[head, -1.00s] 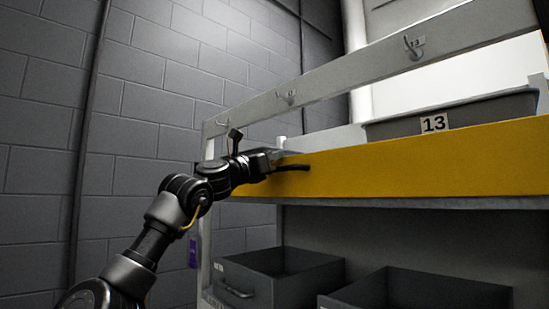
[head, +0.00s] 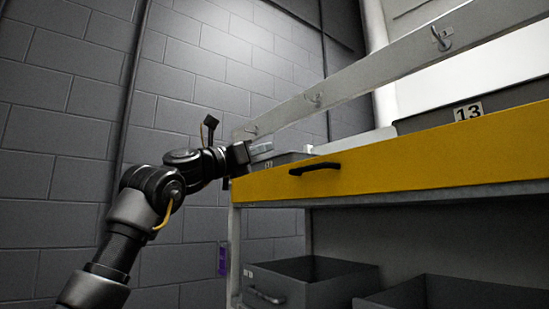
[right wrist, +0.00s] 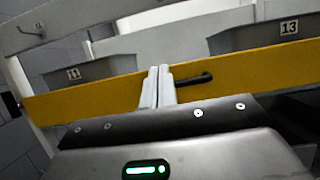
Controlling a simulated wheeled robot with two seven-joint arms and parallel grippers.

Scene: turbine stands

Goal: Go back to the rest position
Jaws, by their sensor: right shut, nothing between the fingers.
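My right gripper (head: 262,148) is at the left end of the yellow front panel (head: 400,165) of the stand, left of the black handle (head: 316,172). In the right wrist view its two pale fingers (right wrist: 158,86) are together with nothing between them. They overlap the yellow panel in the picture, and the black handle (right wrist: 193,80) shows just right of them. From these views I cannot tell the exact gap to the panel; nothing is seen gripped. My left gripper is in neither view.
A grey bin marked 13 (head: 490,103) stands on the upper shelf, and a bin marked 11 (right wrist: 95,70) stands farther left. Hooks hang on the grey rail (head: 375,68) above. Open dark bins (head: 330,285) sit below. The brick wall (head: 60,150) is at left.

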